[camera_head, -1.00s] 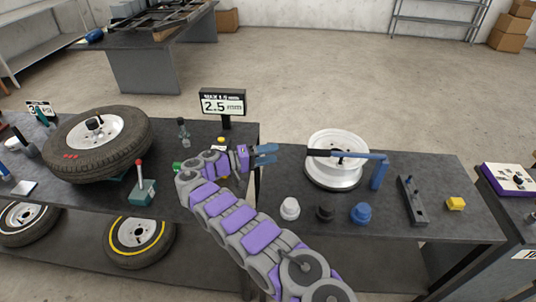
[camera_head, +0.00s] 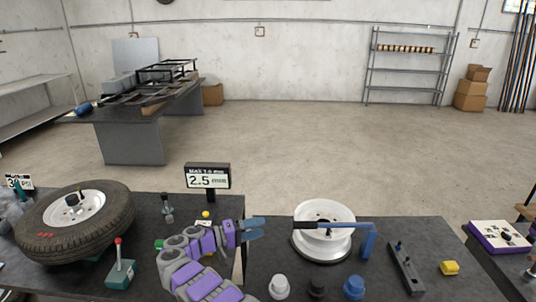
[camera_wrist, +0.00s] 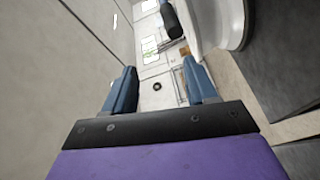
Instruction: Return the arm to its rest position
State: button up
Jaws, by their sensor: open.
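My gripper (camera_head: 254,229) shows in the head view above the bench, its blue fingers pointing right towards the white wheel rim (camera_head: 324,214). The fingers are apart and empty. In the wrist view my gripper (camera_wrist: 160,90) also shows its two blue fingers spread with nothing between them. My purple and grey arm is folded at the bottom middle of the head view, and its lower part is out of the frame.
A tyre (camera_head: 75,222) lies on the left bench, near a teal lever box (camera_head: 120,272). A display reading 2.5 mm (camera_head: 207,180) stands behind my gripper. White (camera_head: 279,287), black (camera_head: 317,287) and blue (camera_head: 354,287) knobs stand in front of the rim.

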jog(key=s+d+r+g+y, duration=0.1)
jog(key=s+d+r+g, duration=0.2)
jog(key=d+r, duration=0.6)
jog(key=s+d+r+g+y, duration=0.1)
jog(key=s+d+r+g, duration=0.2)
jog(key=d, duration=0.9)
jog(key=s+d+r+g+y, duration=0.1)
jog(key=s+d+r+y, duration=0.2)
jog(key=s+d, duration=0.5)
jog(key=s+m+g+y, duration=0.15)
jog(key=s+y, duration=0.35)
jog(key=s, duration=1.3)
jog(key=s+a+f+y, duration=0.3)
jog(key=s+a, duration=0.1)
jog(key=s, duration=0.6)
jog(key=s+a+f+y, duration=0.3)
jog(key=s+a, duration=0.1)
jog(key=s, duration=0.6)
jog(key=shift+a+y, duration=0.25)
jog(key=shift+y, duration=0.05)
jog(key=shift+m, duration=0.25)
